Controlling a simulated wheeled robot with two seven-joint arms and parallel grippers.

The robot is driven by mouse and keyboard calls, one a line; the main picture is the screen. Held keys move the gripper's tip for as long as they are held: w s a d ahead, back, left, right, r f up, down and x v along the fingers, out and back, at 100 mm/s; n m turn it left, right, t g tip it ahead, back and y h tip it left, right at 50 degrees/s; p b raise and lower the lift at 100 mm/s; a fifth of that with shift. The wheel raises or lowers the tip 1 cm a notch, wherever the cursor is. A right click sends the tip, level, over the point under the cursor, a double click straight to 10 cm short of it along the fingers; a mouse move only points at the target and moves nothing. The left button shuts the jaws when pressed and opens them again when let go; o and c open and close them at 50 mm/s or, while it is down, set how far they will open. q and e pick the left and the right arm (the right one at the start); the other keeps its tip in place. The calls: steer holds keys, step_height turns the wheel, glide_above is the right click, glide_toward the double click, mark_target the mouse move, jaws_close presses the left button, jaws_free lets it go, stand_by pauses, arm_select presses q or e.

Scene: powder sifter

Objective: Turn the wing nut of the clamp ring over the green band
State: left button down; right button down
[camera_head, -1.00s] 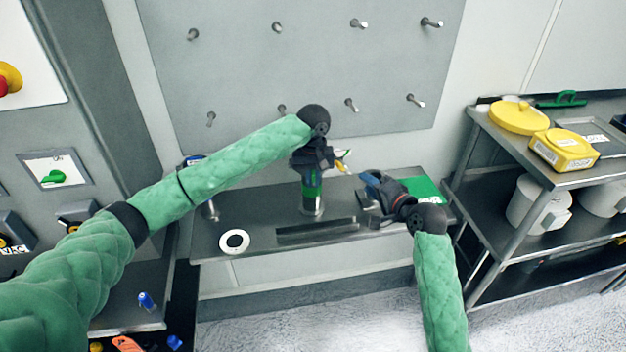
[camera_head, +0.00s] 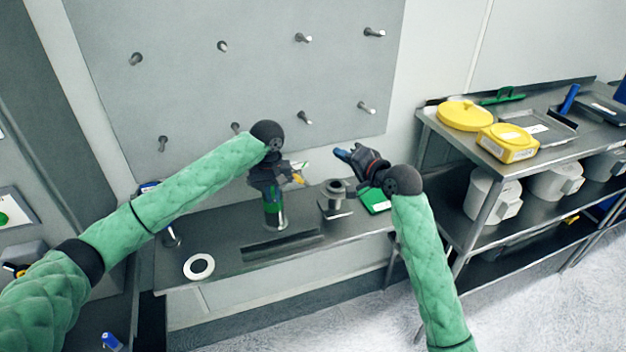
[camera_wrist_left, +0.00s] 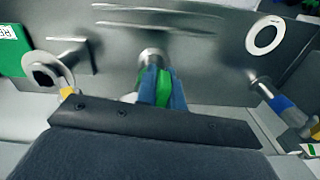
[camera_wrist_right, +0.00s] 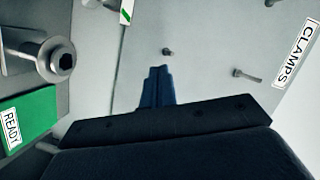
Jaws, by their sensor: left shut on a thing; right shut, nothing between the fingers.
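An upright metal post with a green band (camera_head: 273,211) stands on the bench. My left gripper (camera_head: 270,182) is just above the band, largely hiding the post's top. In the left wrist view its blue fingers (camera_wrist_left: 161,88) are shut on a green piece (camera_wrist_left: 164,87); I cannot tell whether this is the wing nut or another part. A small white, green and yellow part (camera_head: 298,174) shows beside it; the clamp ring's outline is not clear. My right gripper (camera_head: 343,154) is shut and empty, above the bench right of the post. Its closed fingers (camera_wrist_right: 157,88) point at the wall panel.
A flanged metal piece (camera_head: 336,197) stands right of the post. The green READY mat (camera_head: 376,204) lies beyond it. A white ring (camera_head: 199,267) lies at the bench's front left. The pegged panel (camera_head: 235,70) rises behind. A shelf trolley (camera_head: 470,140) stands at right.

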steer(key=w+d+r+n+g, duration=0.2)
steer(key=w+d+r, duration=0.1)
steer(key=w+d, duration=0.1)
steer(key=n+g, duration=0.4)
steer(key=g, duration=0.1)
glide_toward(301, 179)
steer(key=w+a+f, duration=0.3)
steer(key=w+f, duration=0.1)
steer(key=f, duration=0.1)
steer(key=shift+w, duration=0.25)
steer(key=shift+a, duration=0.1)
